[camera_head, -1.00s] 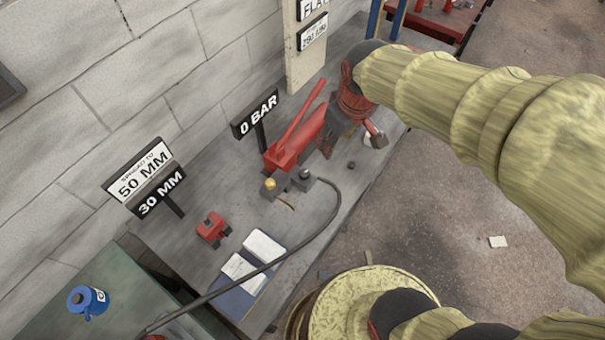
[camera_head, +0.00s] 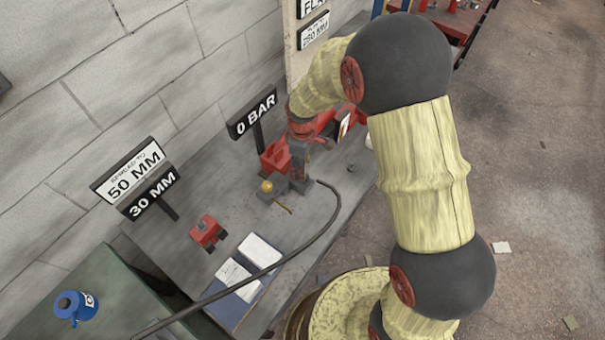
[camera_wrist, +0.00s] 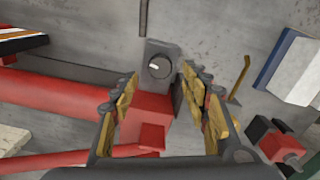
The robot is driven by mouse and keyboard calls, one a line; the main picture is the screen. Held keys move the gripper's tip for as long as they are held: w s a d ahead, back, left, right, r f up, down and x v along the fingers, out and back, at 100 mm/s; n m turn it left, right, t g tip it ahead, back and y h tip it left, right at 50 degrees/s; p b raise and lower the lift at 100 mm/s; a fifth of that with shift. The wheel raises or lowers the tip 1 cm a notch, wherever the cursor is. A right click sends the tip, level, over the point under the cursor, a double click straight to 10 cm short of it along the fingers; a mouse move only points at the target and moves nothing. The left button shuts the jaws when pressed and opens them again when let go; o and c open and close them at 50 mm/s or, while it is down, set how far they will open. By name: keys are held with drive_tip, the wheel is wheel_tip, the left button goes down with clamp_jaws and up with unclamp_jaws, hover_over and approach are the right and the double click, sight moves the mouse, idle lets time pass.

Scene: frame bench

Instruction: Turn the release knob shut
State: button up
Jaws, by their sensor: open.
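The release knob (camera_wrist: 158,66) is a dark round knob with a white mark, on a grey block (camera_wrist: 160,50) in the wrist view. My gripper (camera_wrist: 160,82) is open there. Its two yellow-padded fingers stand left and right of the line to the knob, which shows beyond the tips, between them. I cannot tell whether they touch it. In the head view my gripper (camera_head: 298,168) is over the end of the red hand pump (camera_head: 274,158) and hides the knob. A brass ball (camera_head: 267,186) sits on the block beside it.
A black hose (camera_head: 318,233) runs from the block across the bench (camera_head: 190,262). Signs read 0 BAR (camera_head: 252,117), 50 MM (camera_head: 133,172) and 30 MM (camera_head: 152,193).

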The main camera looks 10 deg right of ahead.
drive_tip(key=shift+f+b, duration=0.45)
drive_tip(key=shift+f, duration=1.7)
drive_tip(key=c, duration=1.1)
drive_tip(key=shift+c, duration=0.3)
